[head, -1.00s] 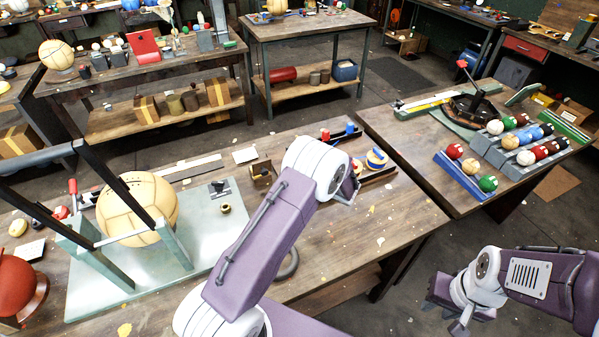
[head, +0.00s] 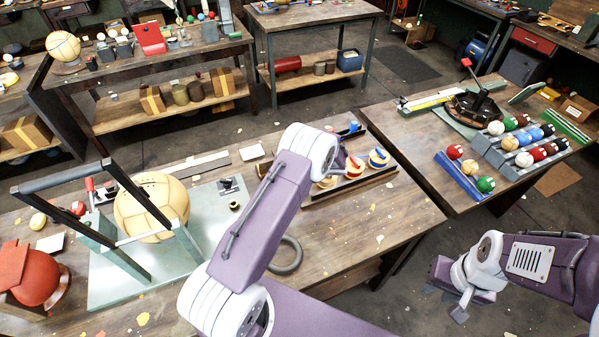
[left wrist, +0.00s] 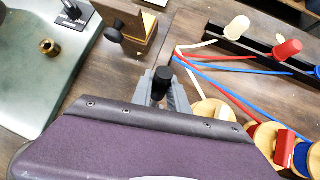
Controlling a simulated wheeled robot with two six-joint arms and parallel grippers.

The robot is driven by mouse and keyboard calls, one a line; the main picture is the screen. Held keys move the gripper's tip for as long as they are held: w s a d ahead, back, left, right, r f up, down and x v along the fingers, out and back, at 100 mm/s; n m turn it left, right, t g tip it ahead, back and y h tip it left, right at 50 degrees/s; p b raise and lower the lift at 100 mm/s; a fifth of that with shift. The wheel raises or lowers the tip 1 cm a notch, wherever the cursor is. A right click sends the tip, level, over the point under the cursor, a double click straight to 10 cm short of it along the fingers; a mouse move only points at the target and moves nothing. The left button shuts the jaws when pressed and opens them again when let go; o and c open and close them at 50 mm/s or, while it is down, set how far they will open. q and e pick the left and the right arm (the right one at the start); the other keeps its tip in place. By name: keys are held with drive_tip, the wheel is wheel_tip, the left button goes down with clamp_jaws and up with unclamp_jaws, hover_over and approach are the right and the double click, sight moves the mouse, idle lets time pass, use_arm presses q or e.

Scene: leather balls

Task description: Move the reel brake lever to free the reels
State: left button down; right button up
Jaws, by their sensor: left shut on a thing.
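The reels stand in a dark rack on the near bench: a blue-topped reel (head: 378,157), a red-and-cream reel (head: 354,166) and a third partly behind my left arm. In the left wrist view they show at the lower right, with a red reel (left wrist: 284,150). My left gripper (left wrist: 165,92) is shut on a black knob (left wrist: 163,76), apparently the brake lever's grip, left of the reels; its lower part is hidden. In the head view my left arm hides this gripper and the knob. My right gripper (head: 458,298) hangs off the bench, apart from everything; its jaw opening is unclear.
Red, blue and cream threads (left wrist: 215,60) run from the reels past the left gripper. A wooden block with a dark knob (left wrist: 113,32) is close by. A pale plate (head: 115,285) with a stitched ball (head: 152,208) and frame lies left. A dark ring (head: 288,258) lies in front.

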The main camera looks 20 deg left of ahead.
use_arm(q)
drive_tip(key=shift+r, duration=0.1)
drive_tip(key=c, duration=1.6)
unclamp_jaws()
drive_tip(key=o, duration=0.3)
drive_tip(key=shift+w, duration=0.1)
drive_tip(key=b+v, duration=0.1)
drive_tip(key=v, duration=0.7)
drive_tip(key=shift+d+r, duration=0.25)
drive_tip(key=shift+r, duration=0.05)
